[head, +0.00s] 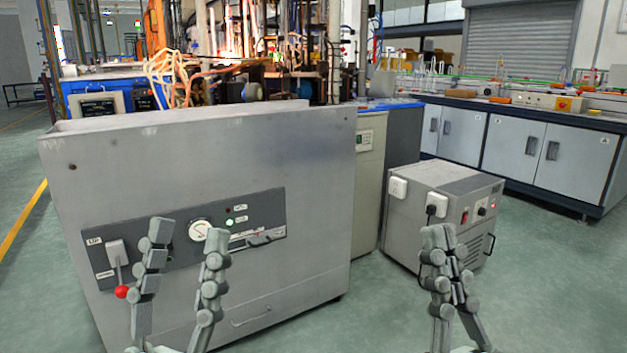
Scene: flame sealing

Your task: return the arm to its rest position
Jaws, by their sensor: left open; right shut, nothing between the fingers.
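My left gripper (188,247) is in the lower left of the head view. Its two grey jointed fingers point up and stand apart, with nothing between them. It shows in front of the control panel of a large grey metal cabinet (310,215). My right gripper (438,240) is in the lower right. Its fingers are together at the tips and hold nothing. It shows in front of a small grey box unit (450,185). Most of both arms is below the picture edge.
The box unit stands on the floor with a plug and cable. A lab bench (545,150) runs along the back right. Green floor (560,290) is clear at the right.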

